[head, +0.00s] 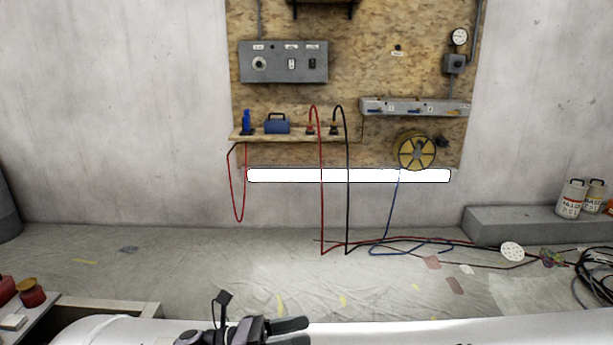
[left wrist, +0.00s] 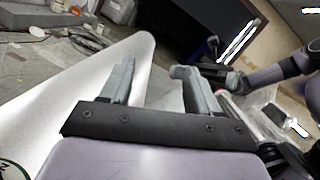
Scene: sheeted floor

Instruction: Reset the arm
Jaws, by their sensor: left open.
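My left gripper (head: 303,332) shows at the bottom edge of the head view, pointing right over a white surface, partly cut off by the frame. In the left wrist view my left gripper (left wrist: 153,78) has two grey fingers standing well apart with nothing between them. It is open and empty. At the right of the left wrist view, another arm of mine (left wrist: 275,75) reaches in. What seems to be my right gripper (left wrist: 213,72) is at its end, partly behind a left finger, so its jaws cannot be made out.
A wall board (head: 370,70) carries a grey control box (head: 284,62), a shelf (head: 290,139) and a yellow reel (head: 417,151). Red, black and blue cables trail onto the sheeted floor (head: 200,265). White containers (head: 571,198) stand on a ledge at right. Red-and-black items (head: 32,293) are at lower left.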

